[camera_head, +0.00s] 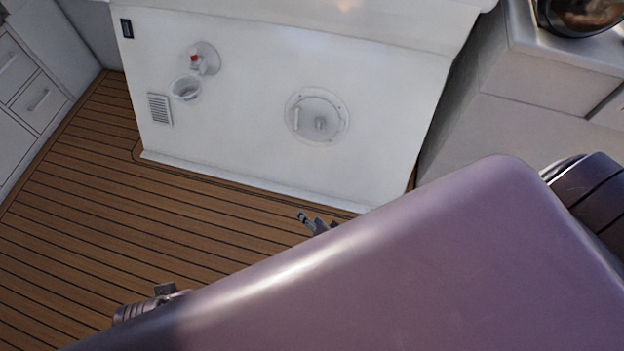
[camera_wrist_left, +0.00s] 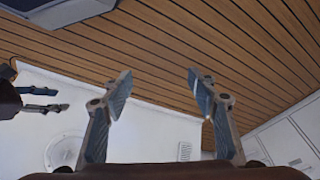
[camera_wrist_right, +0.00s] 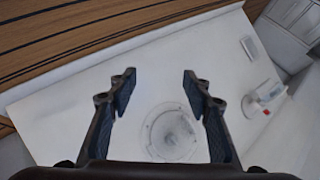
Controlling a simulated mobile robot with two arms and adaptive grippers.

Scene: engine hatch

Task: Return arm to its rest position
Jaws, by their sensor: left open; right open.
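My right gripper (camera_head: 306,219) shows only as small dark fingertips past the edge of my large purple body part in the head view. In the right wrist view, this gripper (camera_wrist_right: 158,82) is open with nothing between its fingers; a round hatch (camera_wrist_right: 172,133) in the white panel lies beyond it. My left gripper (camera_wrist_left: 158,82) is open and empty in the left wrist view, with plank floor beyond its fingertips. In the head view, a small part near the lower left (camera_head: 165,289) seems to belong to my left arm. The round hatch (camera_head: 326,117) appears closed.
The white panel (camera_head: 240,130) also carries a red switch (camera_head: 195,60), a round cup-like fitting (camera_head: 186,88) and a vent (camera_head: 160,109). Drawers (camera_head: 35,95) stand at left, a grey counter (camera_head: 560,60) at right. The plank floor (camera_head: 110,210) is clear where visible.

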